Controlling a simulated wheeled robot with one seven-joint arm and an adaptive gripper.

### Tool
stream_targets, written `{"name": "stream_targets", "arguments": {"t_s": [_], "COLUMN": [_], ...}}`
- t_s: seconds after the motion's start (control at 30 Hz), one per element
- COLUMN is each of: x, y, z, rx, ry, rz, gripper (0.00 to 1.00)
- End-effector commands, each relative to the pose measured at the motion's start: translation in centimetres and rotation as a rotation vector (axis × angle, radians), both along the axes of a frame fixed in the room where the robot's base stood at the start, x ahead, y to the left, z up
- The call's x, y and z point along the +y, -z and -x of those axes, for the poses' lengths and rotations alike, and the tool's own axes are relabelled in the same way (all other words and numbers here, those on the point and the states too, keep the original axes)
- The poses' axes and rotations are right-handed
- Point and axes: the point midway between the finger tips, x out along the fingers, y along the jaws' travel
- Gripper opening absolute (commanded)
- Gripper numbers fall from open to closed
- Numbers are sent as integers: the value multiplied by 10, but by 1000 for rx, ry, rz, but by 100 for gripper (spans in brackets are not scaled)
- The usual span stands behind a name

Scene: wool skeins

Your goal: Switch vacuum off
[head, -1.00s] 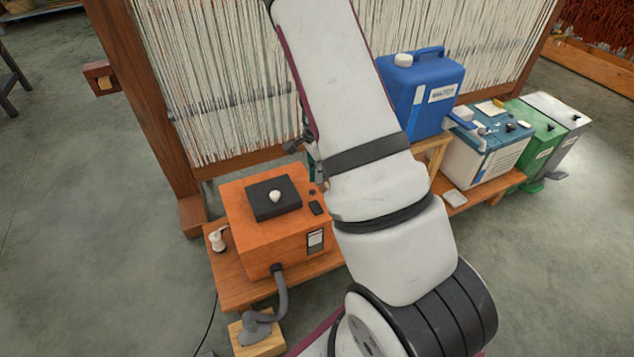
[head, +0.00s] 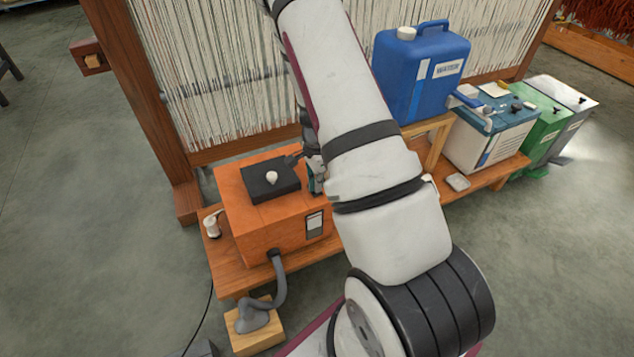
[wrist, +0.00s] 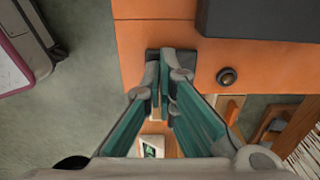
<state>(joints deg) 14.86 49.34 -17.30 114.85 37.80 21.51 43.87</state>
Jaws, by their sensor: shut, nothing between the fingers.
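The orange box with a grey hose (head: 270,222), likely the vacuum, stands on a low wooden bench. A black pad with a white knob-like piece (head: 271,178) sits on its top. My gripper (wrist: 163,84) is shut and empty. In the wrist view its fingertips are at a dark rectangular switch (wrist: 152,54) near the box's edge and partly cover it; I cannot tell if they touch it. A round black knob (wrist: 227,76) is beside it to the right. In the head view my gripper (head: 317,178) is at the box's right edge and hides the switch.
The loom (head: 128,95) with pale threads rises close behind the box. A blue water jug (head: 415,85), a white-and-blue box (head: 490,140) and a green bin (head: 546,135) stand to the right. A small white item (head: 212,225) is on the bench's left end. Floor at left is clear.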

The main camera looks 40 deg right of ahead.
Motion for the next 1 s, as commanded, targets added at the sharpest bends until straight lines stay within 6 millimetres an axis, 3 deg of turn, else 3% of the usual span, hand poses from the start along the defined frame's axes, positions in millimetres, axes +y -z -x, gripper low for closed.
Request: {"name": "stream_targets", "arguments": {"t_s": [0.53,1.0], "x": [1,-4], "y": [8,3], "z": [3,-13], "rx": [3,-1], "ry": [-1,-1], "rz": [-2,1], "gripper": [0,0]}}
